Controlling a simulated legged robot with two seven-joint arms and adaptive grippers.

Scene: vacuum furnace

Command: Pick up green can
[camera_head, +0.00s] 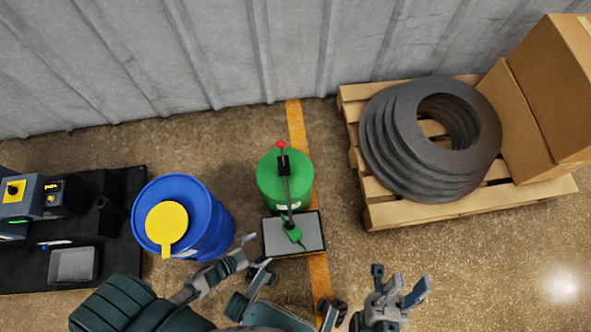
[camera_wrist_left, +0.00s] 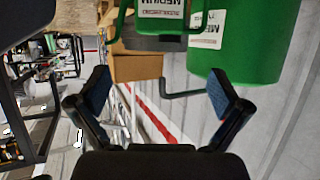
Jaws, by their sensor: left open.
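The small green can (camera_head: 293,234) stands on a grey-topped platform (camera_head: 278,240) in front of a larger green drum (camera_head: 272,180). In the left wrist view a green can with a handle and a "MEDIUM" label (camera_wrist_left: 160,22) is at the top centre, with the green drum (camera_wrist_left: 240,50) to its right. My left gripper (camera_head: 255,253) is just left of the platform, apart from the can. Its fingers (camera_wrist_left: 158,88) are spread, with nothing held between them. My right gripper (camera_head: 405,288) is lower right of the platform, its fingers apart and empty.
A blue drum (camera_head: 215,226) with a yellow lid piece stands left of the can. A red-knobbed lever (camera_head: 282,150) rises by the green drum. A pallet (camera_head: 390,218) with grey rings and a cardboard box (camera_head: 555,85) is at right. Floor between drum and pallet is clear.

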